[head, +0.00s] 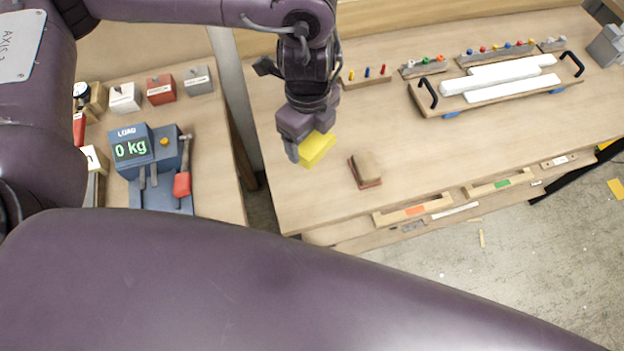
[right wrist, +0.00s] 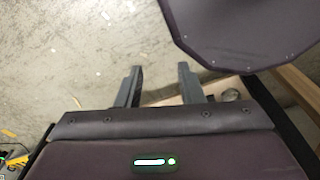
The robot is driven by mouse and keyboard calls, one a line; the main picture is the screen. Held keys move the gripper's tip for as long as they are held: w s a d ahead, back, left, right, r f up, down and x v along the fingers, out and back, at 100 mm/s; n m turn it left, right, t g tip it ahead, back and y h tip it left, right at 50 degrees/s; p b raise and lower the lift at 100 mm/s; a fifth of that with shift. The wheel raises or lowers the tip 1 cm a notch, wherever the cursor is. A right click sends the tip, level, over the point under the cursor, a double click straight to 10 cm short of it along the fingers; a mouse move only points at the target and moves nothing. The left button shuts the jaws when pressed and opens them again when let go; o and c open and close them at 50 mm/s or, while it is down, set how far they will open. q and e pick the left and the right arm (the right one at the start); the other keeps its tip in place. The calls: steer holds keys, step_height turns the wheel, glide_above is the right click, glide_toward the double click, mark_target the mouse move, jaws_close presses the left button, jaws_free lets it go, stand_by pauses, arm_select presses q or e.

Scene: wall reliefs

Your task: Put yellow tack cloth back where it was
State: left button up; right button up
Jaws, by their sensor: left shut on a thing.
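The yellow tack cloth (head: 316,149) is in the jaws of my left gripper (head: 306,150), over the left part of the wooden workbench in the head view. I cannot tell whether it touches the bench top. The fingers hide part of the cloth. My right gripper (right wrist: 157,85) shows in the right wrist view with its two fingers apart and nothing between them, above the concrete floor.
A brown sanding block (head: 366,170) lies right of the cloth. A tray with white bars (head: 500,82) and small racks stand at the back. Wooden pieces with orange (head: 413,210) and green marks lie at the front edge. A load scale (head: 150,150) stands on the left table.

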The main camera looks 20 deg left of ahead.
arm_select(q)
steer(key=shift+w+d+r+m, duration=0.1)
steer(key=shift+r+m, duration=0.7)
steer(key=shift+m, duration=0.3)
steer(key=shift+f, duration=0.35)
steer(key=b, duration=0.2)
glide_above(311, 185)
step_height(311, 185, down, 15)
steer(key=shift+r, duration=0.1)
step_height(311, 185, down, 4)
steer(key=shift+r+b, duration=0.15)
steer(key=shift+b, duration=0.25)
steer(key=shift+f, duration=0.3)
arm_select(e)
step_height(311, 185, down, 2)
steer(key=shift+s+a+f, duration=0.15)
steer(key=shift+f, duration=0.05)
arm_select(q)
steer(key=o, duration=0.9)
steer(key=shift+f, duration=0.15)
arm_select(e)
steer(key=shift+f, duration=0.1)
